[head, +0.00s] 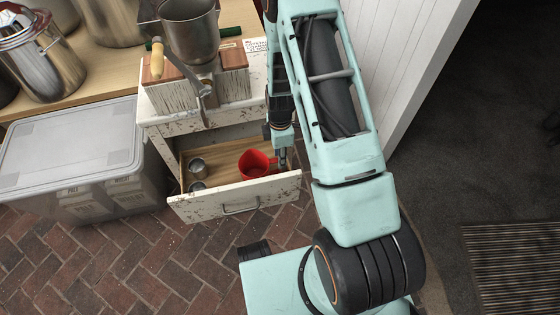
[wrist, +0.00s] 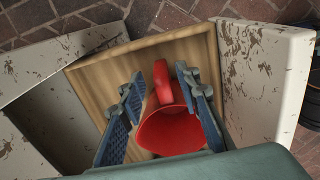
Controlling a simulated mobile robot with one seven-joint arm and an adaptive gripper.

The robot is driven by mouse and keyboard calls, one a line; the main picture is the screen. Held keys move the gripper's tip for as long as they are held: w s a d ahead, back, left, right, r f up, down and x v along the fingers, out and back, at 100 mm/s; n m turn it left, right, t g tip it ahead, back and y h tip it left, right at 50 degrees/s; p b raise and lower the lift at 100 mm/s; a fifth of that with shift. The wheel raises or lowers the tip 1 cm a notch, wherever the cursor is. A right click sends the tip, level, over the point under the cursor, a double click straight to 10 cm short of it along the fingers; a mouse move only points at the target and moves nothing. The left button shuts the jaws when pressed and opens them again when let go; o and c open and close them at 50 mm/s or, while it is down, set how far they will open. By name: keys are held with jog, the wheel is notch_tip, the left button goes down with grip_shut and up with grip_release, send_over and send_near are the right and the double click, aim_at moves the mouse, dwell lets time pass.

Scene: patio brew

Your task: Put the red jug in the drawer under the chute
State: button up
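The red jug (head: 255,164) is inside the open drawer (head: 233,206), toward the drawer's right end. Its handle points right, toward my gripper (head: 283,163). In the wrist view, the jug (wrist: 168,130) shows its wide mouth toward the camera. I cannot tell whether the jug's base rests on the drawer floor. The drawer sits under a metal chute (head: 190,35).
Two small metal cups (head: 197,166) stand at the drawer's left end. A lidded grey plastic bin (head: 70,145) stands left of the drawer unit. A white panelled wall (head: 395,50) rises at right. Brick floor (head: 130,255) is clear in front.

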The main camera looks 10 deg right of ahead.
jog(key=shift+r+p, duration=0.4)
jog(key=shift+r, duration=1.65)
jog(key=shift+r, duration=0.1)
